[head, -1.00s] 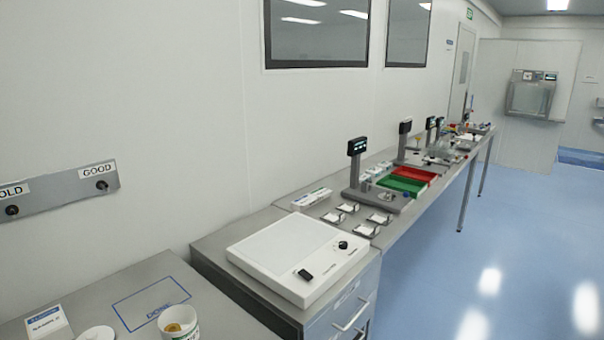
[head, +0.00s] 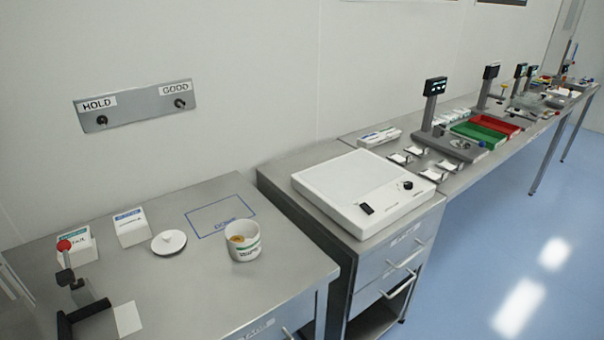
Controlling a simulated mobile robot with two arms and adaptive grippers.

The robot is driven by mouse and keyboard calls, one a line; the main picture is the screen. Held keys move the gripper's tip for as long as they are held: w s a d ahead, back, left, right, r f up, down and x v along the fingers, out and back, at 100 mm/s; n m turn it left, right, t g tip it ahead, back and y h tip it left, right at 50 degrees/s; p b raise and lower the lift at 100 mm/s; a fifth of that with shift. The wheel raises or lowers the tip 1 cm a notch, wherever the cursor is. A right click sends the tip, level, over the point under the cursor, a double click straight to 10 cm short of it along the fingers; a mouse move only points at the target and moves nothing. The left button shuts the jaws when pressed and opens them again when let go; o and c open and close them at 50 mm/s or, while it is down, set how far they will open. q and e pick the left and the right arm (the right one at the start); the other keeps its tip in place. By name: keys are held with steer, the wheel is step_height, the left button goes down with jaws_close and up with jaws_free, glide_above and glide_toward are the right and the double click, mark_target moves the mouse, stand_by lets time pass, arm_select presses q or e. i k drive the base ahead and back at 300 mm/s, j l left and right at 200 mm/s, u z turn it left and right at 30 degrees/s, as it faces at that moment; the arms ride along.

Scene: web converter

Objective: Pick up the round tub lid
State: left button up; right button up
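The round tub lid (head: 169,242) is white with a small raised knob. It lies flat on the steel table at the left, apart from the tub. The open white tub (head: 243,241) stands to its right, with yellowish-brown contents and a green-and-dark printed label. Neither of my grippers shows in the head view.
White boxes (head: 132,227) stand left of the lid. A red-knobbed dark device (head: 72,270) is at the table's left front. A blue outlined rectangle (head: 220,217) lies behind the tub. A white light panel (head: 363,192) sits on the cabinet to the right. The table's front middle is clear.

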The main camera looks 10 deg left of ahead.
mark_target(169, 242)
steer(key=u, duration=1.35)
steer(key=i+u, duration=0.1)
steer(key=u, duration=0.3)
steer(key=i+l+u, duration=0.1)
steer(key=u, duration=0.3)
